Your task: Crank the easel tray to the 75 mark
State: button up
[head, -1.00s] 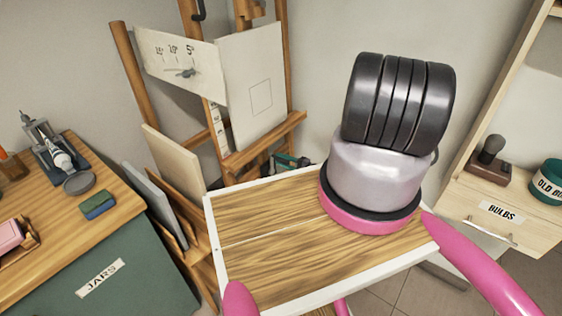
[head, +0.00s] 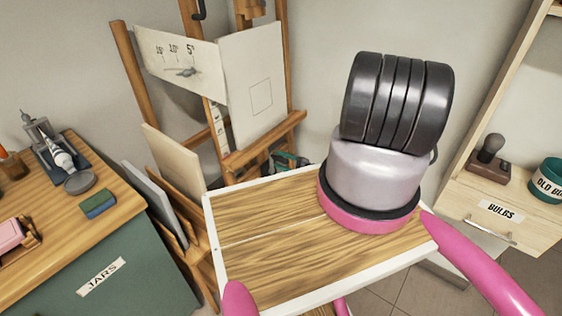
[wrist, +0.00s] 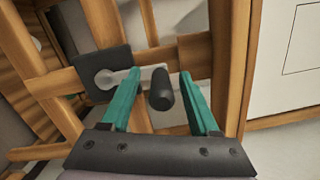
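The wooden easel's tray ledge (head: 272,142) crosses the easel below a white board. A pale scale strip (head: 220,132) runs beside it; its marks are too small to read. In the wrist view the crank has a dark mounting plate (wrist: 98,74), a grey metal arm (wrist: 122,78) and a black handle (wrist: 161,90). My gripper (wrist: 159,77) is open, with its teal fingers on either side of the handle and gaps visible between. In the head view my gripper (head: 290,161) shows only as a small teal and dark part behind the wooden top; the crank is hidden there.
A wood top with white edges (head: 209,222) fills the middle foreground. Canvases lean in a rack (head: 172,162) left of it. A green cabinet marked JARS (head: 150,270) stands left, a BULBS drawer unit (head: 520,228) right. Easel bars (wrist: 188,55) surround the crank closely.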

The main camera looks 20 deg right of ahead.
jog(key=shift+d, duration=0.1)
jog(key=v, duration=1)
jog(key=shift+s, duration=0.35)
jog(key=shift+d, duration=0.15)
